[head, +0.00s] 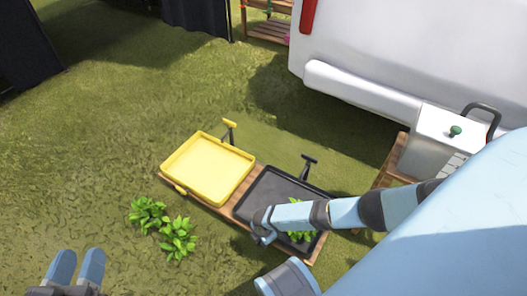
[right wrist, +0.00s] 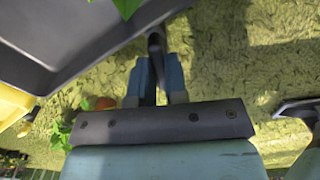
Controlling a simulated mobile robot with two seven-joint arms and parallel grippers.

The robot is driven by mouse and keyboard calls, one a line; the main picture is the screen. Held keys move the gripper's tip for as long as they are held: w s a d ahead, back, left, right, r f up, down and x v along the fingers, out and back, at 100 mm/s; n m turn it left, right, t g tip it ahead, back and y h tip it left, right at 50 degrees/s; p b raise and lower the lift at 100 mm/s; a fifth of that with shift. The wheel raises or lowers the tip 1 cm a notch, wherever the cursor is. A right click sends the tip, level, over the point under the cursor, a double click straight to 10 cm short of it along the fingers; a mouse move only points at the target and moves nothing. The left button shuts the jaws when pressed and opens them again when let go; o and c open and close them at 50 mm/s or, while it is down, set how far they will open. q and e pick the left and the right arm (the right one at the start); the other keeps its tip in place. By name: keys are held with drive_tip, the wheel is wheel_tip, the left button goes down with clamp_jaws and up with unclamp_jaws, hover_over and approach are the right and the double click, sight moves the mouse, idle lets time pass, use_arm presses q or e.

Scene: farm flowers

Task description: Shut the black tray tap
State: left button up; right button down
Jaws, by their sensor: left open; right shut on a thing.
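The black tray (head: 262,187) sits on a low wooden stand beside the yellow tray, with a leafy plant (head: 299,234) partly hidden by my right arm. My right gripper (head: 262,232) is at the tray's front edge. In the right wrist view, its two blue fingers (right wrist: 156,82) are shut on the dark lever of the black tray tap (right wrist: 156,45), below the tray wall (right wrist: 95,48). The tap's spout and exact angle are hidden. My left gripper (head: 76,268) is open and empty over the grass, at the bottom left of the head view.
The yellow tray (head: 208,167) has a yellow tap (head: 181,190) at its front edge. Two green plants (head: 163,228) stand on the grass in front. The left grass is clear.

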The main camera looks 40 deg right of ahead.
drive_tip(key=m+p, duration=0.1)
drive_tip(key=m, duration=0.2)
drive_tip(key=shift+r, duration=0.1)
drive_tip(key=shift+m+p, duration=0.45)
drive_tip(key=shift+m, duration=0.85)
drive_tip(key=m+p, duration=0.1)
drive_tip(key=m, duration=0.2)
drive_tip(key=shift+m, duration=0.3)
drive_tip(key=shift+m+p, duration=0.6)
drive_tip(key=shift+m, duration=0.6)
use_arm(q)
drive_tip(key=shift+n+t, duration=0.6)
drive_tip(key=shift+n, duration=0.2)
drive_tip(key=shift+s+d+r, duration=0.1)
drive_tip(key=shift+s+r, duration=0.15)
drive_tip(key=shift+r, duration=0.8)
drive_tip(key=shift+s+d+r, duration=0.1)
drive_tip(key=shift+s+r, duration=0.15)
drive_tip(key=shift+r, duration=0.75)
use_arm(e)
drive_tip(key=shift+m, duration=1.2)
